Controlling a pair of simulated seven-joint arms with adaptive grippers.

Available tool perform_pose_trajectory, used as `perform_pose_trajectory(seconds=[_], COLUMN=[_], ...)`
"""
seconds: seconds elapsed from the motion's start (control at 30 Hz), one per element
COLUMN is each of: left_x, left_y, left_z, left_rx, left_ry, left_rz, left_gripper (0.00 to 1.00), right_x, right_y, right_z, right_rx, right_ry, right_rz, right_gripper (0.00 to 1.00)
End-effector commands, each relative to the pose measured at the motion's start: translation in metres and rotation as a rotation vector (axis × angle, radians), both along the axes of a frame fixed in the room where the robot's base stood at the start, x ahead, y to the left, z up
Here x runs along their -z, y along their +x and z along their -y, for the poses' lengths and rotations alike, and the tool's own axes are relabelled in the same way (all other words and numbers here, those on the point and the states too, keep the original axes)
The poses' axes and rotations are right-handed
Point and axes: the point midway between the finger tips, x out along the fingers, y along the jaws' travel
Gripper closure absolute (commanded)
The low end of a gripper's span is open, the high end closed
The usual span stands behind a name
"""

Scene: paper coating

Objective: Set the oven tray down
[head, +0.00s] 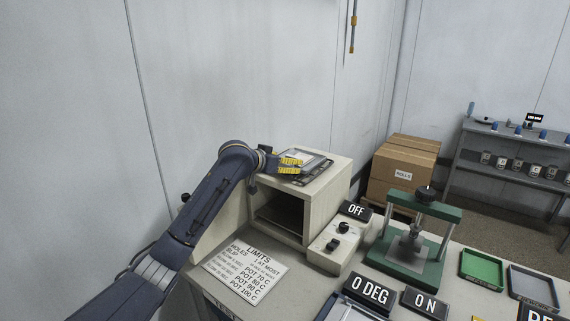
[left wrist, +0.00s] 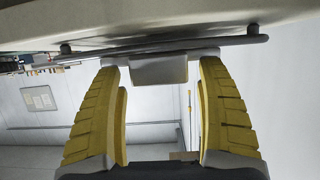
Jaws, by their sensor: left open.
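The oven tray (head: 318,172) is a dark, flat tray lying on top of the cream oven (head: 338,178). My left gripper (head: 290,166), with yellow fingers, is at the tray's near left edge. In the left wrist view, the open yellow fingers (left wrist: 163,85) stand on either side of a grey tab (left wrist: 160,69) on the tray's dark rim (left wrist: 225,42). There is visible space between the tab and each finger. The fingers partly hide the tray in the head view. My right gripper is not in view.
The oven's front opening (head: 280,215) is dark, with an OFF sign (head: 355,210) beside it. A limits card (head: 247,272) lies on the bench in front. A green press (head: 415,240) and a green tray (head: 482,269) stand to the right. Cardboard boxes (head: 400,175) are behind.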

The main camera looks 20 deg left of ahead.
Motion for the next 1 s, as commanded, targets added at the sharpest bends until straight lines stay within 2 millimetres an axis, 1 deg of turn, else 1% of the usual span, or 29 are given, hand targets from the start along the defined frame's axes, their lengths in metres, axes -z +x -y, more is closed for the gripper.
perform_pose_trajectory(seconds=[0.17, 0.4, 0.6, 0.8, 1.0], left_x=[-0.009, -0.026, -0.037, -0.042, -0.044], left_y=[-0.023, -0.061, -0.085, -0.098, -0.101], left_z=[-0.009, -0.020, -0.027, -0.030, -0.031], left_rx=[-0.001, 0.000, -0.001, -0.001, 0.000], left_ry=[0.006, 0.005, 0.003, 0.001, 0.001], left_rz=[0.002, 0.002, 0.001, 0.000, 0.000], left_gripper=[0.26, 0.26, 0.26, 0.26, 0.26], right_x=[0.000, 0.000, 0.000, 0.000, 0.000], right_y=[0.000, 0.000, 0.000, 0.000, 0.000], right_z=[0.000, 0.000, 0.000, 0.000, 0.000], right_rx=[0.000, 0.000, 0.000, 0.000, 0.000], right_ry=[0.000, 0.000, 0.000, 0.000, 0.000], right_rz=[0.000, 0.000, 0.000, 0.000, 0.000], right_gripper=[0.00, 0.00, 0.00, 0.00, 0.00])
